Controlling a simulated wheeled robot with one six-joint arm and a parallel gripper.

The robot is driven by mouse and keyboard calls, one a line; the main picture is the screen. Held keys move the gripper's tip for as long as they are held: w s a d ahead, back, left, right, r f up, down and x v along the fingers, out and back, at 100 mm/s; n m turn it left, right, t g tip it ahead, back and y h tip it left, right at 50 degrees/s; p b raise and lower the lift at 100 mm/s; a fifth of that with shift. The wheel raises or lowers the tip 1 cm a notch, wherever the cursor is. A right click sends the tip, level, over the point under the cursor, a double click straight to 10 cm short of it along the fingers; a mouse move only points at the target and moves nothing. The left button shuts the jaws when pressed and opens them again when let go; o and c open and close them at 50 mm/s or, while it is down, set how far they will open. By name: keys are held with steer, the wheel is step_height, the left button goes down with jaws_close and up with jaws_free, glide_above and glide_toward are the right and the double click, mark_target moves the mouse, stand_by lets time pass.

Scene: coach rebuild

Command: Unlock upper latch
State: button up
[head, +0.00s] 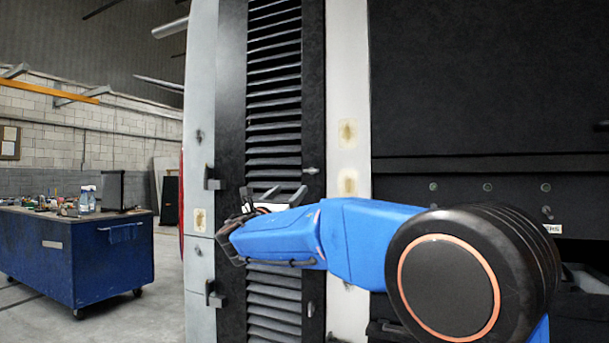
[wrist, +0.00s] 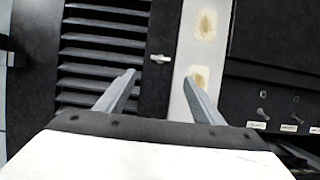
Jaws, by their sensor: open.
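The upper latch (head: 311,170) is a small grey handle on the right black edge of the louvred panel. In the wrist view the latch (wrist: 160,58) points sideways and lies ahead of the fingertips, roughly centred between them. My gripper (wrist: 160,79) is open and empty, with its two grey fingers apart. In the head view my gripper (head: 272,198) is in front of the louvres, a little below and left of the upper latch. I see no contact with the latch.
A matching lower latch (head: 310,309) is on the same edge. Black hinges (head: 211,178) line the louvred panel's (head: 273,45) left side. A pale post (head: 348,80) and dark bay with small knobs (head: 487,187) are to the right. A blue workbench (head: 75,255) stands far left.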

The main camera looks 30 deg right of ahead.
mark_target(310, 171)
steer(key=x, duration=1.6)
steer(key=shift+d+f, duration=0.1)
steer(key=shift+s, duration=0.1)
steer(key=c, duration=1)
